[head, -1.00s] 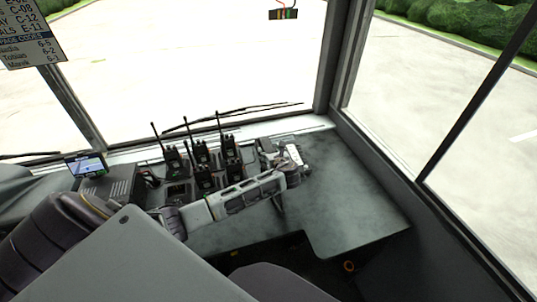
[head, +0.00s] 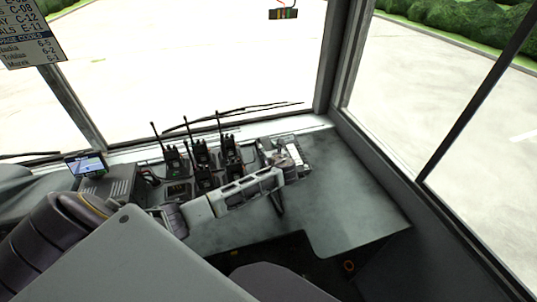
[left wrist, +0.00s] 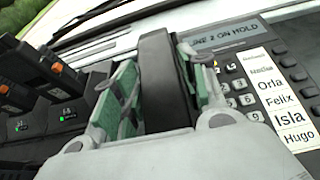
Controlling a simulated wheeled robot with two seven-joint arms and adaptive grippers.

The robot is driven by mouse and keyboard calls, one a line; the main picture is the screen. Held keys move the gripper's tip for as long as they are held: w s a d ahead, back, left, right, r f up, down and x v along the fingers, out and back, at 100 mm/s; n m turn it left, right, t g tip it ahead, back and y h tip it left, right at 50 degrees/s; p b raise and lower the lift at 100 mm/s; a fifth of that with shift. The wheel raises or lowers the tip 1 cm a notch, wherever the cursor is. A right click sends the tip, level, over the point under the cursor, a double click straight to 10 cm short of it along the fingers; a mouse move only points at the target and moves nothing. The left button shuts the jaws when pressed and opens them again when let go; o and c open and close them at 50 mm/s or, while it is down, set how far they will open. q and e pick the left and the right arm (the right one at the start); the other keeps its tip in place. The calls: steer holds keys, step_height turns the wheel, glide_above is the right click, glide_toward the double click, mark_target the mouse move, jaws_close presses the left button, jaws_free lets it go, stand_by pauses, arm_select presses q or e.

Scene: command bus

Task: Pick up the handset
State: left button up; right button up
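The black handset (left wrist: 160,75) lies along the left side of the desk phone (left wrist: 245,75) in the left wrist view. My left gripper (left wrist: 158,62) has its green-padded fingers on either side of the handset, close to its edges. I cannot tell whether both pads touch it. In the head view my left gripper (head: 277,160) is over the phone (head: 295,156) at the right end of the device row and hides the handset's shape. The phone shows a keypad, a white name list and a small display. My right gripper is not in view.
Several radios with antennas (head: 203,157) stand in chargers just left of the phone, near my left arm. A small screen (head: 86,165) stands farther left. The dashboard (head: 345,185) right of the phone is clear, bounded by the windscreen and side window.

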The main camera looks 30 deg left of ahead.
arm_select(q)
steer(key=c, duration=0.6)
steer(key=shift+r, duration=5.05)
